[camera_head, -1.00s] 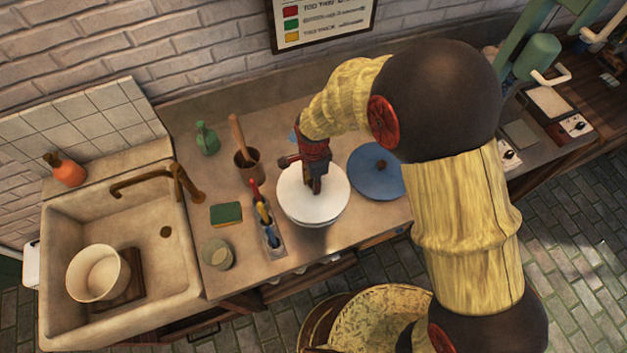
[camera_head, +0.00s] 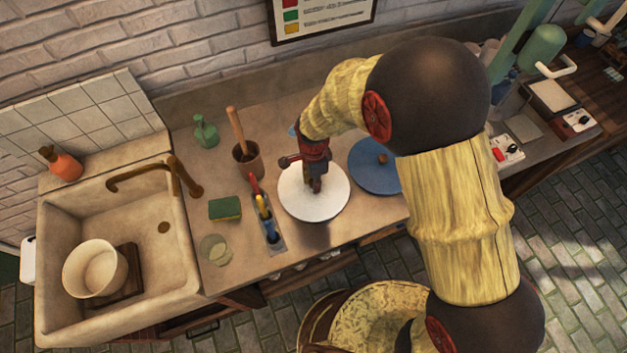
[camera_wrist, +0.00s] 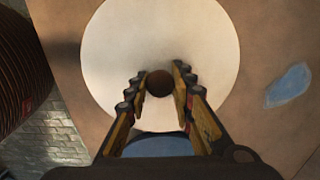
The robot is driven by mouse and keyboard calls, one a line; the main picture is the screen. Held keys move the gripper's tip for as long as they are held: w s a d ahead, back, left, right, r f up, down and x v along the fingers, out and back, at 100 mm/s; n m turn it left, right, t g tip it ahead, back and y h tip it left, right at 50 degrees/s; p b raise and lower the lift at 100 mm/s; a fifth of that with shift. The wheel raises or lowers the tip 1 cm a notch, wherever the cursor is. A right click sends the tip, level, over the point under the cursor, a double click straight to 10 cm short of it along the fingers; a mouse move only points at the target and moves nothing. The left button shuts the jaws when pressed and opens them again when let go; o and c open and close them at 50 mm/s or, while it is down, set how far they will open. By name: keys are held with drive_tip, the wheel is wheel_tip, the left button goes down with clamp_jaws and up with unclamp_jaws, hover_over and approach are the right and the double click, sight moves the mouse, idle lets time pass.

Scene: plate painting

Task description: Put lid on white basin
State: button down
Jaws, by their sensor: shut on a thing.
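The white lid (camera_head: 330,200) is a round disc on the counter's middle. Its dark brown knob (camera_wrist: 160,83) sits between my fingertips in the wrist view. My gripper (camera_head: 314,184) points down from above and is shut on that knob. The lid (camera_wrist: 110,45) also fills the top middle of the wrist view. A blue lid (camera_head: 368,178) with a brown knob lies just right, partly behind my arm.
Left of the lid stand a tool holder (camera_head: 273,240), a brown pot with a wooden handle (camera_head: 248,165), a green sponge (camera_head: 225,209) and a glass (camera_head: 216,250). A sink (camera_head: 190,265) with a cream bowl (camera_head: 95,268) is farther left. The counter in front is clear.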

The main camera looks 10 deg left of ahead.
drive_tip(key=c, duration=1.5)
unclamp_jaws()
drive_tip(key=shift+o, duration=1)
drive_tip(key=o, duration=0.4)
drive_tip(key=shift+r, duration=0.1)
drive_tip(key=shift+r+p, duration=2.4)
drive_tip(key=shift+r, duration=1)
